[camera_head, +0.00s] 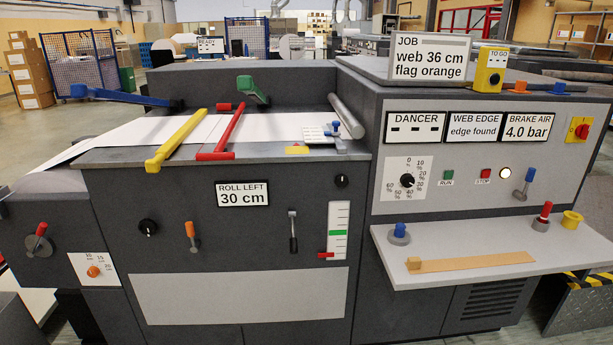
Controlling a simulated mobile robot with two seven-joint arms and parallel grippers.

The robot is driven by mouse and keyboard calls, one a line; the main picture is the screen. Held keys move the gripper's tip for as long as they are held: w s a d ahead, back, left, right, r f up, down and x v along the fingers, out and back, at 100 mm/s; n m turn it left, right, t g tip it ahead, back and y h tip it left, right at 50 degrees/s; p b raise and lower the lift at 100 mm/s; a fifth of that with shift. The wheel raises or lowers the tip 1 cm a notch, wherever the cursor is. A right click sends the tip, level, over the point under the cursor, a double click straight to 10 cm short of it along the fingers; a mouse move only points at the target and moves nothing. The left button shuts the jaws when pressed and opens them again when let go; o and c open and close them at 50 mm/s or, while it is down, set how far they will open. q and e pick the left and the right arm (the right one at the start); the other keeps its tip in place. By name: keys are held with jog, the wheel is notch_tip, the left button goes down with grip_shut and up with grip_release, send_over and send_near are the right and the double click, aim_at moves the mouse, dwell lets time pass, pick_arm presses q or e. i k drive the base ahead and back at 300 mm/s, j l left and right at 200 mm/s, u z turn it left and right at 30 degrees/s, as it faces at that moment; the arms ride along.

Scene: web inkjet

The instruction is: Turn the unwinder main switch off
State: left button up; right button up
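A red rotary switch on a yellow plate (579,130) is at the far right of the machine's upright control panel. It looks like a main switch, but no label on it is readable. It is too small to tell clearly which way its knob points. A white round lamp (505,173) on the same panel looks lit. Neither of my grippers shows in this view.
The panel carries a percent dial (407,180), a green RUN button (447,175), a red STOP button (486,174) and a blue-tipped lever (525,184). A white shelf (470,238) juts out below, holding an orange strip (470,262) and small knobbed items.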

aim_at(581, 132)
jog(key=z, duration=1.55)
jog(key=u, duration=0.3)
jog(key=i+l+u, duration=0.25)
jog(key=u, duration=0.2)
jog(key=i+l+u, duration=0.5)
jog(key=l, duration=0.3)
jog(key=i+l+u, duration=0.15)
jog(key=l, duration=0.25)
jog(key=i, duration=0.05)
